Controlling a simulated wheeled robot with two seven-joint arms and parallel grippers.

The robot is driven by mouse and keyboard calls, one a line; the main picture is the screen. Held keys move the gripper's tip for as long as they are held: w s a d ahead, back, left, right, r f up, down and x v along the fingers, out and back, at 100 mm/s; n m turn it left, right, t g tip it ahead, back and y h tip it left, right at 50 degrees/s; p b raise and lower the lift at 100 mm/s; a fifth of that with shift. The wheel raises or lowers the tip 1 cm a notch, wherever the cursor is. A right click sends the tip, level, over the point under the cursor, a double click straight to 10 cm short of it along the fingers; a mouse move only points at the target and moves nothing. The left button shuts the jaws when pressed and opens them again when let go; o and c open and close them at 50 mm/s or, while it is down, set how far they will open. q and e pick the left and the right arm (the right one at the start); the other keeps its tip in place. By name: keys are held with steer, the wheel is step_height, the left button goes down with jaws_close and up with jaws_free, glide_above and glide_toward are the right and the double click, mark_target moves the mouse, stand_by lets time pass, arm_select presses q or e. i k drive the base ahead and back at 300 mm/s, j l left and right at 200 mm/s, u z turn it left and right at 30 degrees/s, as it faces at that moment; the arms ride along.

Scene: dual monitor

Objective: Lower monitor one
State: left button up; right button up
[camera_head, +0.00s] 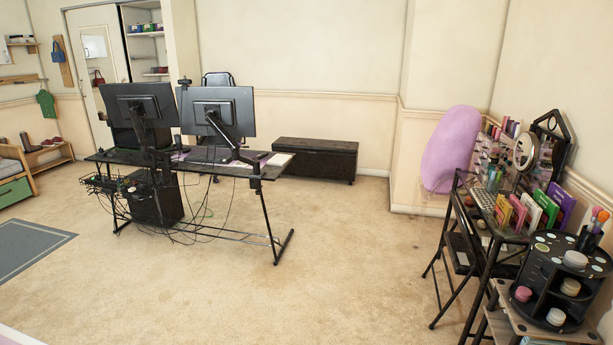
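Two dark monitors stand side by side on a black desk (190,165), with their backs towards me. The left monitor (118,98) sits on a mount arm at the desk's near edge. The right monitor (240,98) is held by an angled arm clamped near the desk's right end. Both hang at about the same height above the desktop. I cannot tell which of them is monitor one. The screens are hidden from this side. Neither of my grippers is in view.
Cables and a dark box (157,203) hang or stand under the desk. A chair (217,79) is behind it. A dark chest (314,158) stands by the back wall. A cluttered vanity table (490,225) is at the right. The carpet (345,265) between is clear.

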mark_target(135, 120)
steer(key=i+l, duration=0.1)
steer(key=i, duration=0.6)
steer(key=i+l, duration=0.1)
steer(key=i, duration=0.65)
steer(key=i+j+u, duration=0.15)
steer(key=i+u, duration=0.7)
steer(key=i+l+u, duration=0.15)
steer(key=i+u, duration=0.3)
steer(key=i+j+u, duration=0.15)
steer(key=i+u, duration=0.2)
steer(key=i, duration=0.35)
steer(key=i+u, duration=0.3)
steer(key=i, duration=0.35)
